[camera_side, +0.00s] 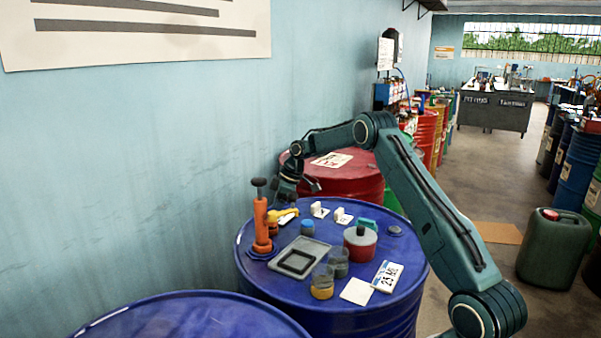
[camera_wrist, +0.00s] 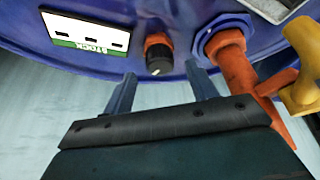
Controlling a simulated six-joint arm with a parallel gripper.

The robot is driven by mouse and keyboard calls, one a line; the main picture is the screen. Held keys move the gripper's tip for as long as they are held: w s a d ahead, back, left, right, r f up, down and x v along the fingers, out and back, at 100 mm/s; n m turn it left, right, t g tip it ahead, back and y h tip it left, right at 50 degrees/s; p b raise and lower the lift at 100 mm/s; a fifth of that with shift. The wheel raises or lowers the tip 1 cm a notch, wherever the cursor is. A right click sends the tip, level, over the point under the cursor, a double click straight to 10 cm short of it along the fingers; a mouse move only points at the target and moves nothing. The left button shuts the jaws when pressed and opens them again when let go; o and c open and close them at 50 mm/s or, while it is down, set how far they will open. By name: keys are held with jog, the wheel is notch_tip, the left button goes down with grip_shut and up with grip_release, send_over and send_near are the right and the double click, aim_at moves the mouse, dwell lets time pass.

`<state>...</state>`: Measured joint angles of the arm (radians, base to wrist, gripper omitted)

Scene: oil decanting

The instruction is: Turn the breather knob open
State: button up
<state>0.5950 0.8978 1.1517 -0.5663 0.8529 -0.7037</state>
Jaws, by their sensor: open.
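The breather knob (camera_wrist: 158,50) shows in the wrist view as a small black cap with a pale mark on an orange-brown base. It stands on the top of the blue drum (camera_wrist: 255,14), near its rim. My gripper (camera_wrist: 160,72) is open, with its two fingers apart, one to each side of the knob's line and just short of it. Nothing is between the fingers. In the side view my gripper (camera_side: 291,192) hangs over the drum's far left edge, behind the orange pump (camera_side: 262,224). I cannot clearly pick out the knob in that view.
The orange pump also stands close right of the knob in the wrist view (camera_wrist: 236,70), with a yellow handle (camera_wrist: 302,55). A white-and-green label (camera_wrist: 88,34) lies left. A grey tray (camera_side: 300,257), jars (camera_side: 322,283) and a red-sided can (camera_side: 360,245) crowd the drum top. The wall is close behind.

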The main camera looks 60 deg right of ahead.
jog(key=shift+x, duration=1.4)
jog(key=shift+c, duration=0.4)
jog(key=c, duration=0.9)
jog(key=shift+a+m+t+h, duration=0.1)
jog(key=shift+m+t+h, duration=0.25)
jog(key=shift+m, duration=0.75)
jog(key=shift+a+m+t+h, duration=0.15)
jog(key=shift+m+h, duration=0.3)
jog(key=shift+m, duration=0.65)
jog(key=shift+d, duration=0.1)
jog(key=o, duration=1)
jog(key=shift+r, duration=0.15)
jog(key=v, duration=1.3)
jog(key=shift+r, duration=0.35)
